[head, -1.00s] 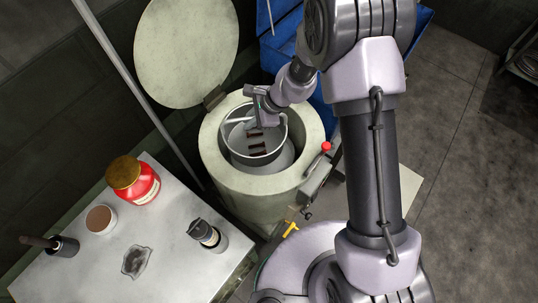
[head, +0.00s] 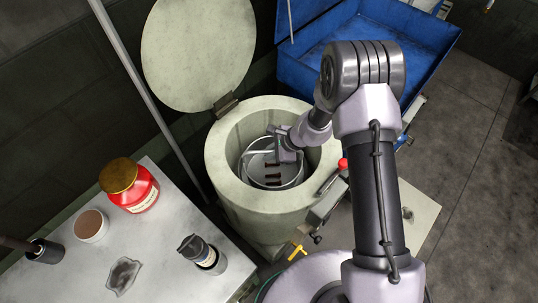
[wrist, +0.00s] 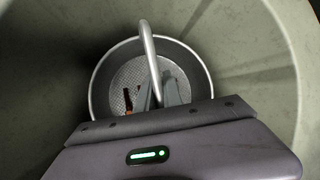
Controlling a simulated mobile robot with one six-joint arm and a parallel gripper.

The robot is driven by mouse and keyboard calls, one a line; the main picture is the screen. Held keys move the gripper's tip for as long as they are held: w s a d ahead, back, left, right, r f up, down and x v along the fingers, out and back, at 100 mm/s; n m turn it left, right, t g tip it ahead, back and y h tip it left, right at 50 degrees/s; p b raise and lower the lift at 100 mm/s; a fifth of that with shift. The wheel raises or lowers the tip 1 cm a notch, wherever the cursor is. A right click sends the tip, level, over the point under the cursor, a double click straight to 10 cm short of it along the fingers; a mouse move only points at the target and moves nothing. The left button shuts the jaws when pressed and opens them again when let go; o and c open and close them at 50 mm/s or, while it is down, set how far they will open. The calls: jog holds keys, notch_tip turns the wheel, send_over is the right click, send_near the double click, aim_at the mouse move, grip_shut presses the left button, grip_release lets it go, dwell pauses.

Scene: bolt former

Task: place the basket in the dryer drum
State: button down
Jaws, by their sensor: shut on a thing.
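The basket (head: 262,180) is a round grey metal pan with a perforated floor and an arched handle. It sits down inside the open dryer drum (head: 232,165), with the drum wall around it. Several dark bolts (head: 273,167) lie in the basket. My gripper (head: 285,150) reaches into the drum from above and is shut on the basket's handle. In the wrist view the handle (wrist: 148,45) arches up over the basket (wrist: 103,80), and the drum's inner wall (wrist: 50,60) surrounds it. Whether the basket touches the drum floor cannot be told.
The round lid (head: 195,50) stands open behind the drum. A lever with a red knob (head: 342,163) is at its right side. A table (head: 170,255) at the left holds a red jar (head: 140,190), a cup (head: 91,225) and a dark canister (head: 203,252). A blue bin (head: 400,60) stands behind.

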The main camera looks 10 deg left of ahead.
jog(key=c, duration=1.9)
grip_release()
jog(key=o, duration=0.4)
jog(key=shift+r, duration=0.1)
